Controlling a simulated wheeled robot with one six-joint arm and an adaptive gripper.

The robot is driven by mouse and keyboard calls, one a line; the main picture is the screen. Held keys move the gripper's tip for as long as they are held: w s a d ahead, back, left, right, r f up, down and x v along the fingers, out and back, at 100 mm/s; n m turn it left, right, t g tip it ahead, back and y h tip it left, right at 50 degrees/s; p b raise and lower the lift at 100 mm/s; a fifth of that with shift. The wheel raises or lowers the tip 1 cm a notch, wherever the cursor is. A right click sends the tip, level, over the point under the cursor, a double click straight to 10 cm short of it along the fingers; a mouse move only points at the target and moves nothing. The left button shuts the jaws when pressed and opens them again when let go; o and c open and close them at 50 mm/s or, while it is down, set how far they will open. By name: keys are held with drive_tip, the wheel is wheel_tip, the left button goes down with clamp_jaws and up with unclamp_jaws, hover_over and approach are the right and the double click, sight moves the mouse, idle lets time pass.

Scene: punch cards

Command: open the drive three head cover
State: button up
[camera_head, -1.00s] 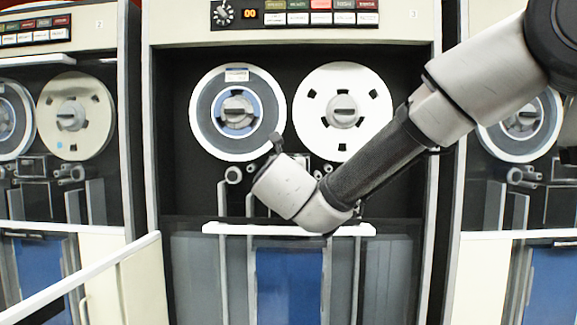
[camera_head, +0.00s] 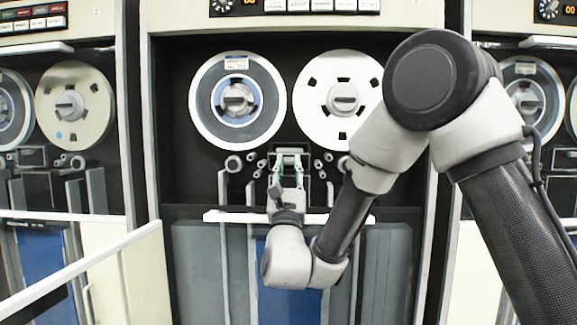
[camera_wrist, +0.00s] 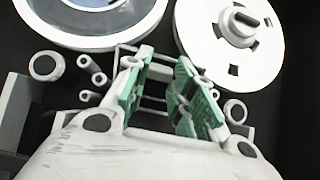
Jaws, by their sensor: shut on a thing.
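On drive three (camera_head: 157,120), the small light-edged head unit (camera_head: 291,151) sits centred below the two reels, above a white ledge. Its cover is largely hidden by my gripper (camera_head: 288,176), which points away from me at it, with its fingers around the front. In the wrist view, the head unit (camera_wrist: 152,72) is a pale frame between the roller posts. Green board-like plates show on both sides of it; I cannot tell whether they belong to the head or my fingers. My gripper is shut on the head cover; how far the cover is open cannot be told.
The left reel (camera_head: 206,120) and right reel (camera_head: 312,105) sit just above. Small rollers (camera_head: 233,163) flank the head. The white ledge (camera_head: 235,217) lies beneath my wrist. A white-topped door (camera_head: 92,272) juts forward at lower left. Neighbouring drives stand on both sides.

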drive_tip(key=shift+f+t, duration=0.25)
drive_tip(key=shift+t, duration=0.15)
drive_tip(key=o, duration=1)
wheel_tip(320, 180, up, 10)
drive_tip(key=shift+r, duration=0.1)
